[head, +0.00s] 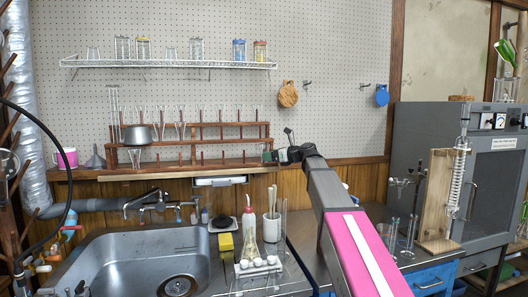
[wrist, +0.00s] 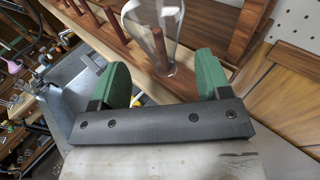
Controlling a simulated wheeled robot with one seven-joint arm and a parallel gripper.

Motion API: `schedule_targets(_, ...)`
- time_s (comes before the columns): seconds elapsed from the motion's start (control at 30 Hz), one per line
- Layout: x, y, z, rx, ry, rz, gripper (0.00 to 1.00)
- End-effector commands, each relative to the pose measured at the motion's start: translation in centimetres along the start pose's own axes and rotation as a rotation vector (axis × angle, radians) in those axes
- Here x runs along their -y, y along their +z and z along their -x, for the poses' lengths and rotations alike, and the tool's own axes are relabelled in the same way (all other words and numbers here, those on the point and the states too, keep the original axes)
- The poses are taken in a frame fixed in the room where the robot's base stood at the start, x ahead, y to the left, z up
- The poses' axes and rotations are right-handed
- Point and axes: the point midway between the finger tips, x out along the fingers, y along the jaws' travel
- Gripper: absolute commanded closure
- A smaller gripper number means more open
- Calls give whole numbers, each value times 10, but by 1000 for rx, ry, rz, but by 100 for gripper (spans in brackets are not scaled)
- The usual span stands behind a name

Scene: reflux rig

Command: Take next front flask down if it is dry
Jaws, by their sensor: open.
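My gripper (head: 274,153) is at the right end of the wooden drying rack (head: 200,163). In the wrist view its green finger pads (wrist: 163,64) are apart. A clear glass flask (wrist: 150,22) hangs upside down over a wooden peg (wrist: 159,46), beyond and partly between the fingers. I cannot tell whether the pads touch it, and no drops are clear on it. In the head view several clear flasks (head: 180,130) sit inverted on the rack's upper pegs. One clear vessel (head: 135,158) is at the lower left front. Several front pegs (head: 203,160) look bare.
Below are the sink (head: 150,262), a wash bottle (head: 248,232) and a beaker of sticks (head: 272,226). A glass condenser stand (head: 440,195) is at the right. The wire shelf (head: 170,64) holds glassware above.

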Motion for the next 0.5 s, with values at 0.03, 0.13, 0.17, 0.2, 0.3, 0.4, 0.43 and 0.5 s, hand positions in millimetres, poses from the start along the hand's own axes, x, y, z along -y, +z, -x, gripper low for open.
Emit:
schedule_targets(0.03,3,2,-9,0,1,0,30)
schedule_targets(0.13,4,2,-23,-1,2,0,30)
schedule_targets(0.17,3,2,-27,-1,1,0,30)
schedule_targets(0.2,3,2,-30,-1,1,0,30)
schedule_targets(0.3,3,1,-33,-1,0,0,30)
schedule_targets(0.4,2,1,-32,-1,-1,0,30)
schedule_targets(0.43,2,1,-32,-1,-1,0,30)
schedule_targets(0.5,2,1,-32,-1,-1,0,46)
